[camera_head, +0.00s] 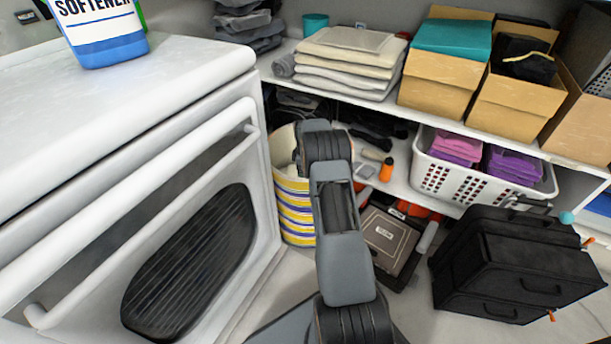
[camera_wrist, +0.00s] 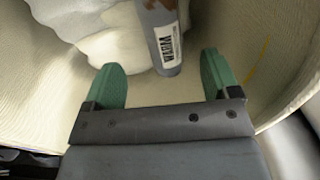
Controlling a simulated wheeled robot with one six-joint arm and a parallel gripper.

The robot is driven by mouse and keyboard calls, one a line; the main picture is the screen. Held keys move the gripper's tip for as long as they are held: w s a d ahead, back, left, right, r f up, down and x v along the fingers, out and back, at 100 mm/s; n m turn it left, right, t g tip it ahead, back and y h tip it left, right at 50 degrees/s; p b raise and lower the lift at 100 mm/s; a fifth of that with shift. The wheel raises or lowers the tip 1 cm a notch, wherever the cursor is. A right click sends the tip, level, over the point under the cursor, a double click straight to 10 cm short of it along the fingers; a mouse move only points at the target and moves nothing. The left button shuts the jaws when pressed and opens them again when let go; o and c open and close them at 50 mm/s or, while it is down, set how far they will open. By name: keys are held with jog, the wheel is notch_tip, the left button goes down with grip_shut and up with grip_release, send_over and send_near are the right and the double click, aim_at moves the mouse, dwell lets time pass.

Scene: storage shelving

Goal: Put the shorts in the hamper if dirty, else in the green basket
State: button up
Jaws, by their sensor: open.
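My gripper (camera_wrist: 160,80) is open, its two green fingers apart with nothing between their tips. In the wrist view it faces into a cream-walled container (camera_wrist: 285,75). A grey piece (camera_wrist: 165,45) with brown marks and a white printed label lies just beyond the fingers. I cannot tell whether it is the shorts. White cloth (camera_wrist: 85,25) lies beside it. In the head view, a round cream bin with yellow, white and purple stripes (camera_head: 294,215), likely the hamper, stands behind my arm. My gripper is hidden there. I cannot make out a green basket.
A white appliance (camera_head: 165,180) stands close on the left with a softener bottle (camera_head: 102,35) on top. Shelves hold folded cloths (camera_head: 345,65), cardboard boxes (camera_head: 435,85) and a white basket (camera_head: 450,185). Black cases (camera_head: 510,265) stand at right. Some floor (camera_head: 410,305) is clear.

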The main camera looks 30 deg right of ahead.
jog(key=shift+r+p, duration=0.8)
jog(key=shift+r, duration=2)
jog(key=shift+r, duration=0.1)
